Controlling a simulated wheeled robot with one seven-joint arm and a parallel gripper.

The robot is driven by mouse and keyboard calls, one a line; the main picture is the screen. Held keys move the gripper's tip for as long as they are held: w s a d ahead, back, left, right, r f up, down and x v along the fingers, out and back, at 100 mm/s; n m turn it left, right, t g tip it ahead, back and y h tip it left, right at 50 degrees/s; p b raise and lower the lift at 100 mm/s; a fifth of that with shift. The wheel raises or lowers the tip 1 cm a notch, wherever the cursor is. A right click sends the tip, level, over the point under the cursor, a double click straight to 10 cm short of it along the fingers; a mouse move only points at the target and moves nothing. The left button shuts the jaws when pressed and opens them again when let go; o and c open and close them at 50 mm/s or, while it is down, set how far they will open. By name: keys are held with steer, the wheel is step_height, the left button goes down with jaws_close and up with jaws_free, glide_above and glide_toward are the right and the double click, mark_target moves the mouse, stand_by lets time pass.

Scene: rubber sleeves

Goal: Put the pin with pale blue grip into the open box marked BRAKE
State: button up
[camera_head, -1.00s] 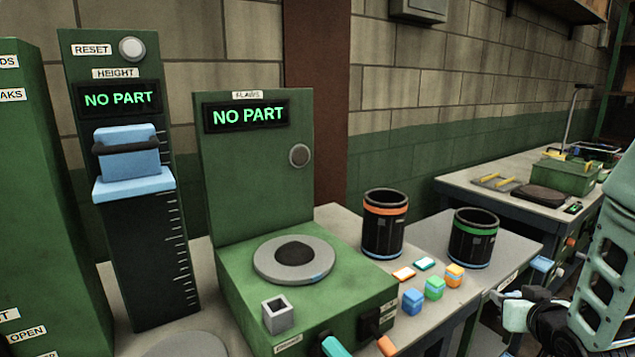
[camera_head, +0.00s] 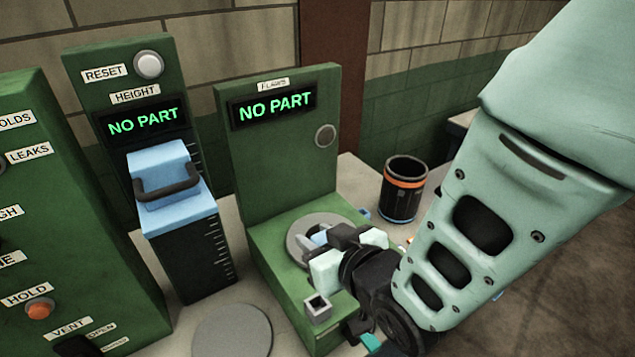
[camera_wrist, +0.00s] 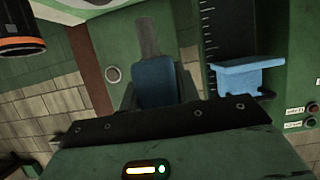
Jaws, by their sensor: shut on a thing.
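My gripper (camera_head: 322,237) is over the round grey plate of the FLAWS station, in the head view. In the wrist view my gripper (camera_wrist: 155,95) is shut on a blue grip with a grey shaft, seemingly the pin with the pale blue grip (camera_wrist: 154,82). The shaft points up in that picture. In the head view only a small blue patch of it (camera_head: 319,238) shows between the fingers. Whether it touches the plate I cannot tell. No box marked BRAKE is visible in either view.
The FLAWS station (camera_head: 280,170) and the HEIGHT station (camera_head: 185,235) both read NO PART. A small square grey holder (camera_head: 318,307) stands at the FLAWS station's front. A black bin with an orange band (camera_head: 403,190) is behind my arm. A green cabinet (camera_head: 70,220) stands left.

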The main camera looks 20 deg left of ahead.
steer(key=shift+s+a+r, duration=0.25)
steer(key=shift+s+a, duration=0.2)
steer(key=b, duration=0.5)
glide_above(314, 297)
steer(key=shift+a+f, duration=0.1)
steer(key=shift+f, duration=4.05)
steer(key=shift+f+b, duration=2.6)
steer(key=o, duration=1.1)
